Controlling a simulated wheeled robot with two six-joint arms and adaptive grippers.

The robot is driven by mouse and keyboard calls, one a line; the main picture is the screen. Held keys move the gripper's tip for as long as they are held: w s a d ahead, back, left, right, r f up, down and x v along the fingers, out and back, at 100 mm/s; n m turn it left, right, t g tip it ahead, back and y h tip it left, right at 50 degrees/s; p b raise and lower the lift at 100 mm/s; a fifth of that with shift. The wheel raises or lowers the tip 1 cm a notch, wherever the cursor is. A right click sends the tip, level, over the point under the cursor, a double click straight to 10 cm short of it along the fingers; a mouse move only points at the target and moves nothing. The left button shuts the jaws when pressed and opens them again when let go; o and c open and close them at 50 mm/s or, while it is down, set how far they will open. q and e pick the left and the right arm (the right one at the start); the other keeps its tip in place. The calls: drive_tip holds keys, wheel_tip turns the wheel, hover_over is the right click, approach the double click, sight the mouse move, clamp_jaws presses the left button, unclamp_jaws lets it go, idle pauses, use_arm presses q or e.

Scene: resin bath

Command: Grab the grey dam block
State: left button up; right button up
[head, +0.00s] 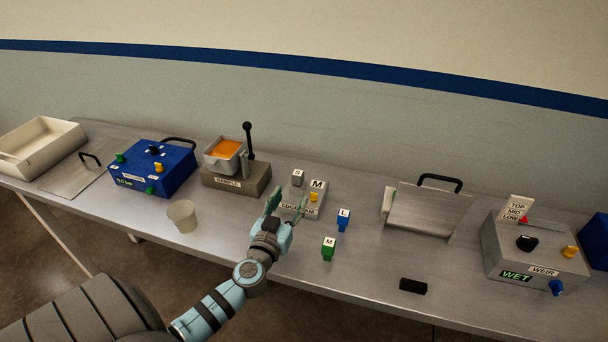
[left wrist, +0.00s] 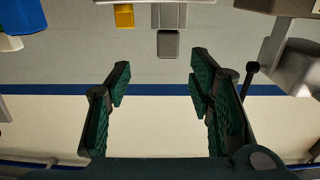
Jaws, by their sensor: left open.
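The grey dam block (head: 297,179) is a small block marked S, at the back left of the small grey stand (head: 290,211). My left gripper (head: 287,203) is open in front of the stand, its green-padded fingers spread and empty. In the left wrist view, a dark grey block (left wrist: 168,44) lies ahead of the open left gripper (left wrist: 159,72), roughly between the fingers' lines and apart from them. How far the gap reaches in depth I cannot tell. My right gripper is not in view.
A blue L block (head: 343,222) and a green M block (head: 328,250) stand to the right. A sample press (head: 235,180) with a black lever stands left, a cup (head: 182,217) nearer. A metal plate with handle (head: 425,214) is farther right. The front table is mostly clear.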

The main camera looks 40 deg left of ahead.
sight(296, 177)
use_arm(q)
drive_tip(key=w+a, duration=0.2)
drive_tip(key=shift+w+r, duration=0.35)
drive_tip(key=shift+w, duration=0.05)
drive_tip(key=x, duration=0.7)
drive_tip(key=shift+r+p, duration=0.15)
drive_tip(key=shift+p, duration=0.25)
drive_tip(key=shift+s, duration=0.15)
drive_tip(key=shift+c, duration=0.8)
clamp_jaws()
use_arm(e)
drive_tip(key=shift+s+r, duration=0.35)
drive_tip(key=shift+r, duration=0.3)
